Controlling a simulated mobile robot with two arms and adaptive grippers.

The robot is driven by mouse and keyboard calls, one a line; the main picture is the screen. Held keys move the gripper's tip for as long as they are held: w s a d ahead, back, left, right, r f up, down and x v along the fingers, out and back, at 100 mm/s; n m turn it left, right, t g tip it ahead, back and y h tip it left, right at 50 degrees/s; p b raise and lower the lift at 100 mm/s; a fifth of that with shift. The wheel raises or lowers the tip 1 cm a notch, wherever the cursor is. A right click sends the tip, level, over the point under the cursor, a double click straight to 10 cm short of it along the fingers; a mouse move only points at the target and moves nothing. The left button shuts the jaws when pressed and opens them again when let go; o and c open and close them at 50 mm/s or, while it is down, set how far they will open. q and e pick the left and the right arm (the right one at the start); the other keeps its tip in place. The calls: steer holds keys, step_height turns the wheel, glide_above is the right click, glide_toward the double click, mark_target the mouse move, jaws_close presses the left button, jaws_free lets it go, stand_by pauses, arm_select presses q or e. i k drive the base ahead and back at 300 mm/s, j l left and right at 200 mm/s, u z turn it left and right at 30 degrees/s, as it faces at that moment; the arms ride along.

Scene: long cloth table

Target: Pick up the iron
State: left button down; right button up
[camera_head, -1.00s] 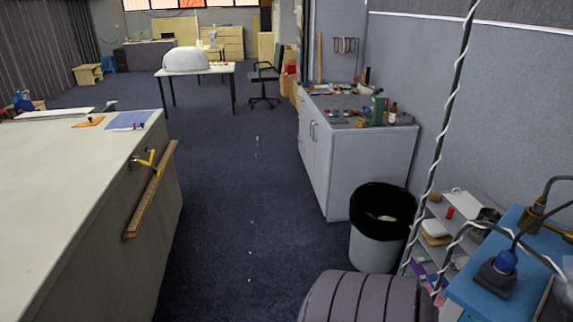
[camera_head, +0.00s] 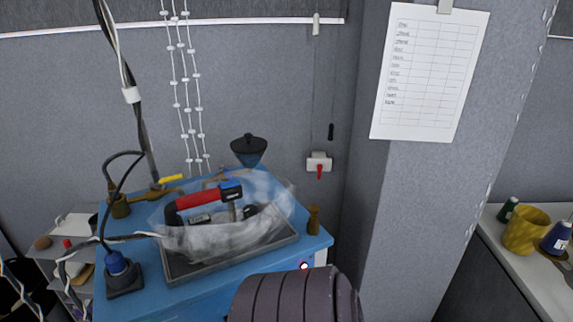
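The iron (camera_head: 205,196) has a red and black handle and sits on a dark tray (camera_head: 215,267) on top of a blue cabinet (camera_head: 125,303). A cloudy, translucent white shape surrounds its lower body, so its base is hard to make out. Neither of my grippers is in view. Only a dark ribbed part of my own body shows at the bottom centre, in front of the cabinet.
A blue-capped fitting (camera_head: 121,275) with a cable stands at the cabinet's left front. A dark funnel (camera_head: 249,149) and a small brown bottle (camera_head: 314,220) stand behind and right. A grey pillar (camera_head: 415,220) rises to the right. A counter with thread spools (camera_head: 559,236) is at far right.

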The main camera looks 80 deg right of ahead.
mark_target(199, 198)
steer(key=z, duration=2.05)
steer(key=k+j+z, duration=0.1)
steer(key=j+z, duration=0.15)
steer(key=j, duration=0.4)
